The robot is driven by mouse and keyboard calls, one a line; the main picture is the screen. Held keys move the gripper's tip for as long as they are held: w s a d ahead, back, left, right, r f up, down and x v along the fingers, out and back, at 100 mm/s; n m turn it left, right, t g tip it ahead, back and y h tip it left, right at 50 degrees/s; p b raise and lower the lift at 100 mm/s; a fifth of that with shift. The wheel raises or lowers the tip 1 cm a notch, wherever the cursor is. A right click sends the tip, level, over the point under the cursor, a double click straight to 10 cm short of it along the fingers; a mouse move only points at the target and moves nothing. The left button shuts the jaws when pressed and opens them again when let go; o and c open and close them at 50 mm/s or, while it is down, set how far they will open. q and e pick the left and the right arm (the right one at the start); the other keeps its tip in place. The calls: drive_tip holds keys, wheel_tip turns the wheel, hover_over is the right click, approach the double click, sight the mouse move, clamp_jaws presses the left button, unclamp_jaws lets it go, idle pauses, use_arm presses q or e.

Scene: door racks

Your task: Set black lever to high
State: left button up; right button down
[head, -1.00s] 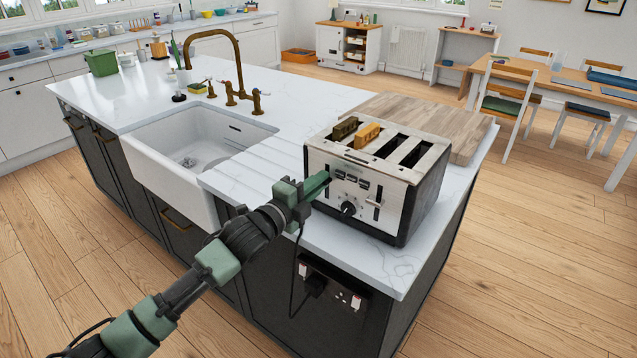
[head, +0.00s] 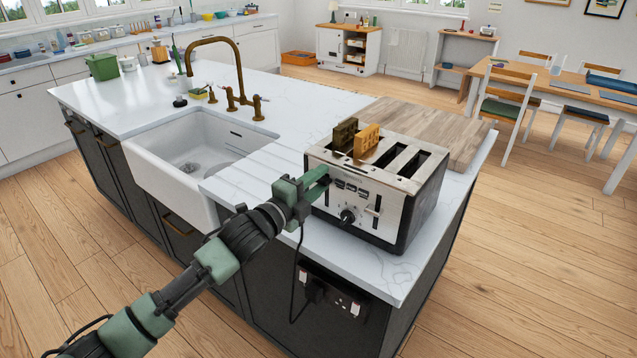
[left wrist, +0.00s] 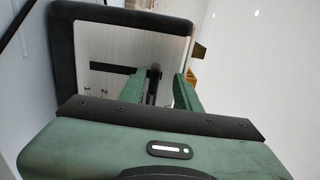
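The silver and black toaster (head: 378,185) stands on the white island top. Two slices of toast, a dark one (head: 345,132) and a golden one (head: 367,139), stick up out of its left slots. My left gripper (head: 322,178) is at the left part of the toaster's front face and hides the left lever in the head view. In the left wrist view, a black lever (left wrist: 153,86) shows between the two green fingers (left wrist: 158,92). The fingers are apart, with gaps beside the lever. A second lever (head: 376,204) is low on the right of the front. My right gripper is out of view.
A black knob (head: 347,215) sits on the front near my left gripper. A wooden board (head: 440,125) lies behind the toaster. The sink (head: 190,150) is to the left. The counter in front of the toaster is narrow.

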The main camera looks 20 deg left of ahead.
use_arm(q)
drive_tip(key=shift+f, duration=0.1)
drive_tip(key=shift+s+a+f, duration=0.1)
drive_tip(key=shift+s, duration=0.05)
drive_tip(key=b+v, duration=0.2)
drive_tip(key=v, duration=0.5)
drive_tip(key=shift+s, duration=0.2)
